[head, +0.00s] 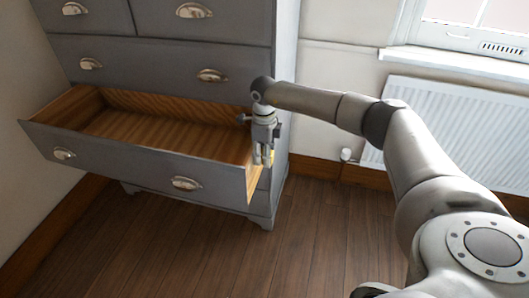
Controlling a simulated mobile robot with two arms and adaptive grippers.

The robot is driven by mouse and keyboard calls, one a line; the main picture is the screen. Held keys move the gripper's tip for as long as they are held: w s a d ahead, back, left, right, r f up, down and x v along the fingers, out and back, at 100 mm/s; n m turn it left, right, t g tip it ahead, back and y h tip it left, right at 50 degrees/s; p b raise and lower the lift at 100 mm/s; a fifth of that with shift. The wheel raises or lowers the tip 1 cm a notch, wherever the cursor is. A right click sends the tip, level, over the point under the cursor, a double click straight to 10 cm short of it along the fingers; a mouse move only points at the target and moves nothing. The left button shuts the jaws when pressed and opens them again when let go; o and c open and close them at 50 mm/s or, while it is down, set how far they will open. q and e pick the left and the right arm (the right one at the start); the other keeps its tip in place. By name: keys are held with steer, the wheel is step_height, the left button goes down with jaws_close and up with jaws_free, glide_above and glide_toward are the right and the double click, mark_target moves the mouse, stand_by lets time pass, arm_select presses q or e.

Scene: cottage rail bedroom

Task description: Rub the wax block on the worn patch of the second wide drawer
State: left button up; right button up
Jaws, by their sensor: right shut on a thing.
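The second wide drawer (190,118) of the grey chest is pulled open and looks empty, with bare striped wood inside. Its grey front has two cup handles. My right gripper (264,158) points down at the drawer's right side wall, near the chest's right front edge. It is shut on the wax block (272,155), of which only a small yellow bit shows beside the fingers. I cannot tell whether the block touches the drawer side. The worn patch cannot be made out. My left gripper is not in view.
The closed wide drawer (150,68) sits above the open one, under smaller closed drawers. A white radiator (455,125) is on the wall at right, below a window sill (460,62). The wooden floor (180,250) in front is clear.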

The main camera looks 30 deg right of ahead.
steer(key=shift+s+a+r+p, duration=0.1)
steer(key=shift+s+a+p, duration=0.35)
steer(key=shift+a+p, duration=0.2)
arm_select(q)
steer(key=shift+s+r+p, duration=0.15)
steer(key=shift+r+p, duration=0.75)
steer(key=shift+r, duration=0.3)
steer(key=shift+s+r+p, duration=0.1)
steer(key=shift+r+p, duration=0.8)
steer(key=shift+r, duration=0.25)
arm_select(e)
steer(key=shift+s+a, duration=0.95)
steer(key=shift+a, duration=0.15)
steer(key=shift+s+a, duration=0.9)
steer(key=shift+a, duration=0.2)
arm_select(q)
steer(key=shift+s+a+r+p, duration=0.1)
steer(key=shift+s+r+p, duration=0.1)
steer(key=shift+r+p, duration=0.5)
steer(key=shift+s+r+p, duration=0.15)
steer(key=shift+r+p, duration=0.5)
arm_select(e)
steer(key=s+d, duration=0.5)
steer(key=s, duration=0.1)
steer(key=shift+d, duration=0.15)
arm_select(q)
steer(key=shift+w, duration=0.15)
